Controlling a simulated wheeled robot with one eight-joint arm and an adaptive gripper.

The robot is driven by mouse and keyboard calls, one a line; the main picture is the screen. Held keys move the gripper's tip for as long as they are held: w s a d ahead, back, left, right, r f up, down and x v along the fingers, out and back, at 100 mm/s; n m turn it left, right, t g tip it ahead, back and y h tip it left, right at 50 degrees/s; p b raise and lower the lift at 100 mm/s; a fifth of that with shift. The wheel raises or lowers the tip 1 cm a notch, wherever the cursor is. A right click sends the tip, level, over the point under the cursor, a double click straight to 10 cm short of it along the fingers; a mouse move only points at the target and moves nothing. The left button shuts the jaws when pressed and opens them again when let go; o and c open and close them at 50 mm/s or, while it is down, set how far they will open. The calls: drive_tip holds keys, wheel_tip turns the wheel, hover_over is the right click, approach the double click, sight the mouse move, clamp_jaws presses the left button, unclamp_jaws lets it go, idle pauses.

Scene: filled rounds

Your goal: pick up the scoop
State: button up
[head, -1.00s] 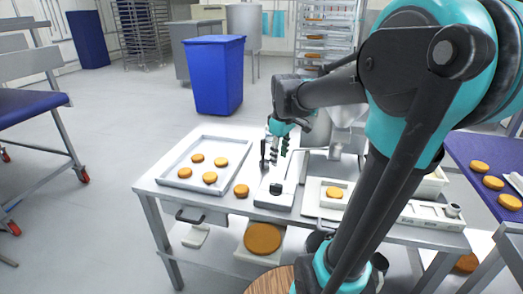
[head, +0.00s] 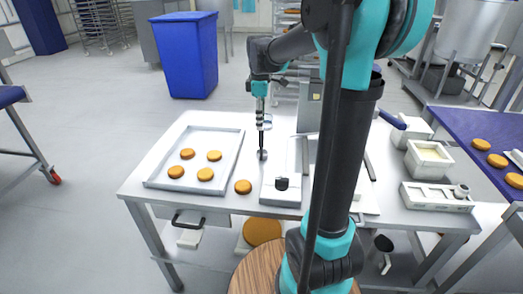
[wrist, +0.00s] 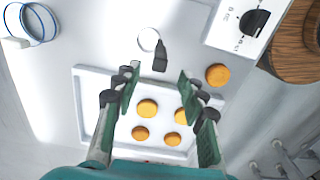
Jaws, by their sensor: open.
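The scoop (head: 262,155) stands on the white worktable, between the tray of orange discs and the flat scale. It has a small round metal end and a dark upright handle. In the wrist view its pale round end (wrist: 148,39) and black handle (wrist: 160,56) show ahead of my fingers, roughly between their lines. My gripper (head: 261,122) points down above the scoop. In the wrist view my gripper (wrist: 157,77) is open, with two dark green fingers wide apart and nothing between them. The handle's top is close to the fingertips; the exact gap is unclear.
A shallow tray (head: 236,152) with several orange discs lies left of the scoop. One loose disc (head: 243,187) lies near the table's front edge. The scale (head: 281,183) is close on the right. A blue bin (head: 187,55) stands behind. My arm hides part of the table's right side.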

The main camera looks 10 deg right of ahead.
sight(261, 146)
drive_tip(key=shift+d+f, duration=0.2)
drive_tip(key=shift+f, duration=4.05)
clamp_jaws()
